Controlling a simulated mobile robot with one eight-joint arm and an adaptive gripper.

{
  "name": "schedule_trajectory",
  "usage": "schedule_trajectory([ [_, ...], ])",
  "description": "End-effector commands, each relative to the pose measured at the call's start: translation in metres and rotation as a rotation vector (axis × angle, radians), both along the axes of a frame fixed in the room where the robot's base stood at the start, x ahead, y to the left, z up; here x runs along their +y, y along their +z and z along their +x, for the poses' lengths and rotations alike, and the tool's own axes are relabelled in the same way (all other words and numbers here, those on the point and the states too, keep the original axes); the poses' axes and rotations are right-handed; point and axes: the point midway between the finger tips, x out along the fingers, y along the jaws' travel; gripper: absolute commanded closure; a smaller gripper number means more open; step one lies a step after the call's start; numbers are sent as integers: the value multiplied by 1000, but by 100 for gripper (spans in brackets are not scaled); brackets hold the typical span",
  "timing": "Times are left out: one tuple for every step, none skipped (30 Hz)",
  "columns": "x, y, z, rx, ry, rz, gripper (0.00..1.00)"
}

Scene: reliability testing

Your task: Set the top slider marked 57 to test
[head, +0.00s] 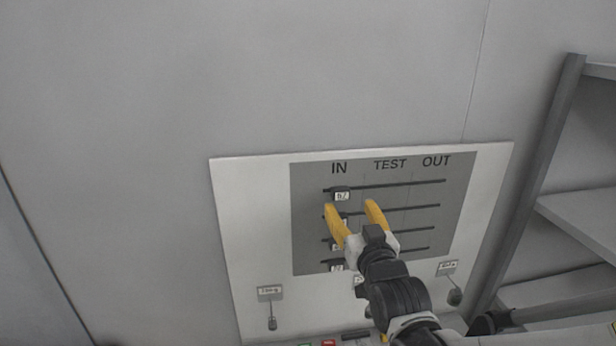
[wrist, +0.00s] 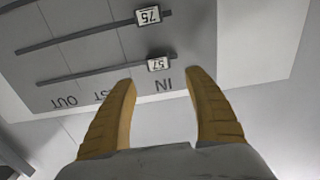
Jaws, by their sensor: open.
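The top slider marked 57 (head: 342,196) is a small white tag on the top dark slot (head: 400,187), at the left end under the word IN. The TEST label (head: 390,164) is above the middle of that slot. In the wrist view, which is upside down, the 57 slider (wrist: 158,64) shows between and beyond my fingertips. My gripper (head: 351,205) is open with yellow fingers, in front of the panel just below the 57 tag in the head view. It also shows in the wrist view (wrist: 160,80), empty. I cannot tell that it touches anything.
A slider marked 75 (wrist: 148,16) sits on the second slot. Lower sliders (head: 337,267) are partly hidden by my gripper. Two small labelled levers (head: 271,310) (head: 454,296) flank the grey panel. Shelving (head: 580,210) stands at the right. The wall above the panel is bare.

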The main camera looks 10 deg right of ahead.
Motion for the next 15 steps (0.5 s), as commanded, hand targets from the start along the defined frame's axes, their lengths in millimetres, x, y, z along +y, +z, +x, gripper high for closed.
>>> schedule_trajectory([
  [0,0,11,0,0,0,39],
  [0,0,18,1,0,0,39],
  [0,0,26,1,0,0,39],
  [0,-1,32,1,0,0,39],
  [0,0,38,1,0,0,39],
  [0,0,46,1,0,0,39],
  [0,0,51,1,0,0,39],
  [0,0,57,1,0,0,39],
  [0,0,62,1,0,0,39],
  [0,0,66,1,0,0,39],
  [0,0,70,2,0,0,39],
  [0,0,74,2,0,0,39],
  [0,0,76,2,0,0,39],
  [0,0,78,2,0,0,39],
  [0,0,80,2,0,0,39],
])
